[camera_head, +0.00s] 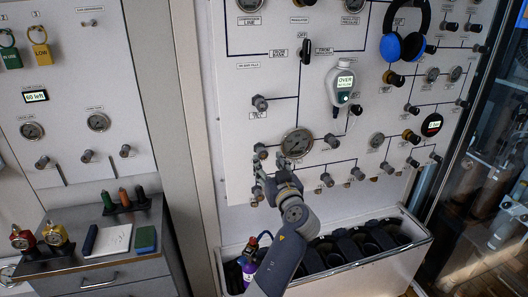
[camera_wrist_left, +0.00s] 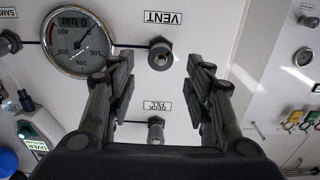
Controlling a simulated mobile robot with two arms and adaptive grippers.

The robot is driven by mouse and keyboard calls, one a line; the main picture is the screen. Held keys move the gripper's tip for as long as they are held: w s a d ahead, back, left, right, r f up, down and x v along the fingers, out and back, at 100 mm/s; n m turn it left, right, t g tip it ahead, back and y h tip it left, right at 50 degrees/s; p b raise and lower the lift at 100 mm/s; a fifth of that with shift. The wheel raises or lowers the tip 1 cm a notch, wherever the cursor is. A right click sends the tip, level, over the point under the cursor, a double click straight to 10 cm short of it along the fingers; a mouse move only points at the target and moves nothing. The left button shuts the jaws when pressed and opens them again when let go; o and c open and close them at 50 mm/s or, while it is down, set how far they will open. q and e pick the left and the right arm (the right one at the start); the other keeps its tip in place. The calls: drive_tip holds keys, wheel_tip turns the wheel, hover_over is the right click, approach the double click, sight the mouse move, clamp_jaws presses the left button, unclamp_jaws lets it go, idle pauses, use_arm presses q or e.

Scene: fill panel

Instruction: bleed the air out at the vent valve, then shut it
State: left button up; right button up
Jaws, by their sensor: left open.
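The vent valve (camera_wrist_left: 161,55) is a dark grey knob on the white panel, with a VENT label beside it in the left wrist view. In the head view the vent valve (camera_head: 260,147) sits just left of the large round gauge (camera_head: 296,143). My left gripper (camera_head: 268,167) is open and empty, just below the valve in the head view. In the left wrist view its fingers (camera_wrist_left: 161,72) stand on either side of the knob in the picture, without visible contact. How far the fingertips are from the panel is hard to tell. My right gripper is not in view.
The deck fill knob (camera_wrist_left: 155,131) is close by. Several other knobs crowd the panel below the gauge. A white-and-green OVER device (camera_head: 342,85) and blue headphones (camera_head: 405,40) hang to the right. A bin (camera_head: 350,276) with dark compartments stands below.

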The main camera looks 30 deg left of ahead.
sight(263, 155)
use_arm(q)
drive_tip(key=x, duration=0.5)
drive_tip(key=shift+w+a, duration=0.15)
drive_tip(key=c, duration=1.1)
